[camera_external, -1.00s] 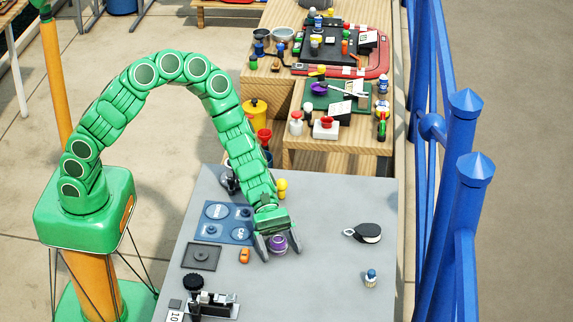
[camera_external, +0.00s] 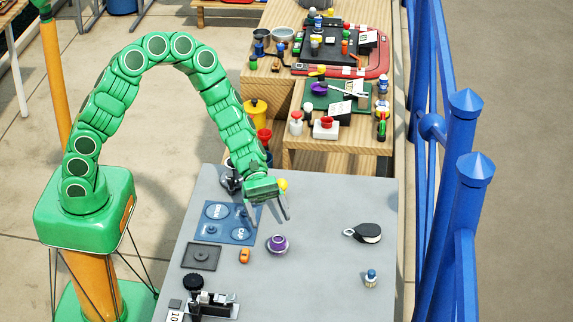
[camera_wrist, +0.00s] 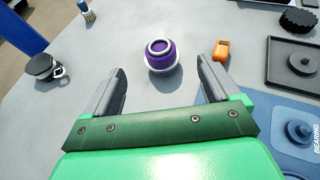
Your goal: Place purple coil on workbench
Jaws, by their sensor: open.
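The purple coil (camera_external: 278,244) stands on the grey workbench (camera_external: 320,285), to the right of the blue mat. It also shows in the wrist view (camera_wrist: 161,56), upright with a pale flange at its base, beyond the fingertips and between their lines. My gripper (camera_external: 269,220) is open and empty, raised behind the coil in the external view and apart from it. In the wrist view both fingers (camera_wrist: 163,80) are spread wide with only bench surface between them.
An orange item (camera_external: 244,255) lies just left of the coil, near a blue mat (camera_external: 212,233) and a dark square tray (camera_external: 201,257). The bench between is clear.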

